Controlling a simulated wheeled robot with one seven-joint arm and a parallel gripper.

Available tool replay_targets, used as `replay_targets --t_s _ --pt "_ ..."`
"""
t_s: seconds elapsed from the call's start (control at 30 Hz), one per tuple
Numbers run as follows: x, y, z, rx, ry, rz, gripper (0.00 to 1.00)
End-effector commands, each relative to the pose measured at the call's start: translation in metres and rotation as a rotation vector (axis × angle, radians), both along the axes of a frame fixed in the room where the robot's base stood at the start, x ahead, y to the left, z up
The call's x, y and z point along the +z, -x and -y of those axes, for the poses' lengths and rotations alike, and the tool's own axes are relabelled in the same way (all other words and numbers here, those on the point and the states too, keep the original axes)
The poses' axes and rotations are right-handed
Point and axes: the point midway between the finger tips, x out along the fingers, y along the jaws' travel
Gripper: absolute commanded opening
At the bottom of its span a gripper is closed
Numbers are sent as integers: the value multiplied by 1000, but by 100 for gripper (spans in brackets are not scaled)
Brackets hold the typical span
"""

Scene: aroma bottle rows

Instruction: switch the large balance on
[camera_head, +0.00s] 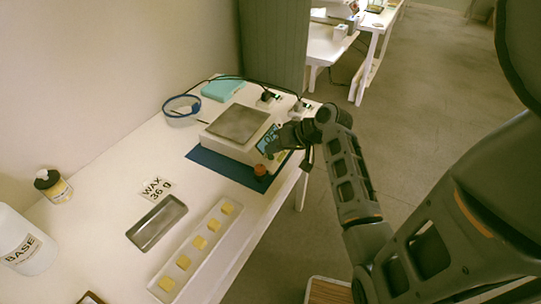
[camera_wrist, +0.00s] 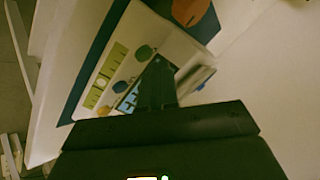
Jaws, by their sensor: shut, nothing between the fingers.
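The large balance (camera_head: 230,148) is a white box with a square metal pan (camera_head: 239,123) on top. It stands on a dark blue mat (camera_head: 213,164) near the table's right edge. Its front panel has a blue display (camera_head: 268,141) with lit marks. The wrist view shows this display (camera_wrist: 128,99), a green round button (camera_wrist: 144,53), a blue round button (camera_wrist: 120,87) and a yellow-green strip (camera_wrist: 106,74). My gripper (camera_head: 274,151) is shut and empty at the front panel. Its dark fingertips (camera_wrist: 158,66) cover part of the panel. I cannot tell whether they touch it.
An orange object (camera_head: 260,170) sits by the balance's front corner. A metal tray (camera_head: 157,222), a white tray with several yellow blocks (camera_head: 187,269) and a "WAX 36 g" card (camera_head: 156,189) lie in front. Cables and a teal box (camera_head: 222,90) are behind.

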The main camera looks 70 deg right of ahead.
Motion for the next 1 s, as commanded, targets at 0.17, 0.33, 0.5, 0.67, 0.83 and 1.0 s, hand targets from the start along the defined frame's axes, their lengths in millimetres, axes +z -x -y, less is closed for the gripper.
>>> replay_targets --t_s 0.17,0.33,0.5,0.67,0.83,1.0 --pt "-6 0 0 1 -1 -1 0" --pt "-7 0 0 1 -1 -1 0" --pt "-7 0 0 1 -1 -1 0" --pt "-8 0 0 1 -1 -1 0" --pt "-5 0 0 0 -1 -1 0" --pt "1 0 0 0 -1 -1 0"
